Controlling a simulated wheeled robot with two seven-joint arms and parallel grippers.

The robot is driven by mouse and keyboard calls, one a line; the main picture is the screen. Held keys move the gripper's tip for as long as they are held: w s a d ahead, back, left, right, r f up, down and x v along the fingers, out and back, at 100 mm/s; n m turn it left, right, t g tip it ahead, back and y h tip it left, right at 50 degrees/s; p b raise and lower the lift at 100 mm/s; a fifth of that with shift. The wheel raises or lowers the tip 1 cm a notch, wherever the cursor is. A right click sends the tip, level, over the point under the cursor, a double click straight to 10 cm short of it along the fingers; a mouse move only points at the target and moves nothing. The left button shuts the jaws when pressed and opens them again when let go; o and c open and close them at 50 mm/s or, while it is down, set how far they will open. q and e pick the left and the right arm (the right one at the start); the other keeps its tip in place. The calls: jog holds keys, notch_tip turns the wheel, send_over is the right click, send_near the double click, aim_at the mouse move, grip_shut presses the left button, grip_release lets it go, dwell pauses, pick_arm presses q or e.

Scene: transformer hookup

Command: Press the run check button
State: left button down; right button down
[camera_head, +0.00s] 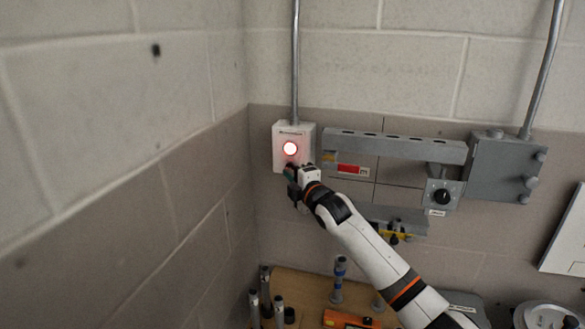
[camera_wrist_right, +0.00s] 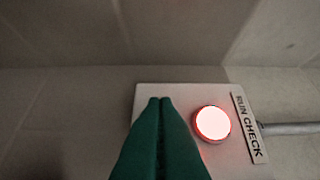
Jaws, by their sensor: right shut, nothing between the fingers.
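The run check button (camera_head: 290,148) is round and glows red-white on a white wall box (camera_head: 281,132) near the corner. In the right wrist view the lit button (camera_wrist_right: 212,123) sits beside the label "RUN CHECK" (camera_wrist_right: 248,128) on the box plate. My right gripper (camera_head: 289,172) is at the lower part of the box, just below the button. Its green fingertips (camera_wrist_right: 161,101) are together and empty, over the plate beside the button and apart from it in the picture. I cannot tell whether the tips touch the box. My left gripper is not in view.
Right of the box are a grey rail (camera_head: 395,147), a grey box with conduit (camera_head: 500,165) and a black knob (camera_head: 441,196). Below is a wooden table (camera_head: 303,285) with upright tools (camera_head: 338,275) and an orange item (camera_head: 345,319). The left wall is close.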

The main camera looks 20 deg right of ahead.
jog(key=shift+w+d, duration=0.35)
jog(key=shift+w, duration=0.1)
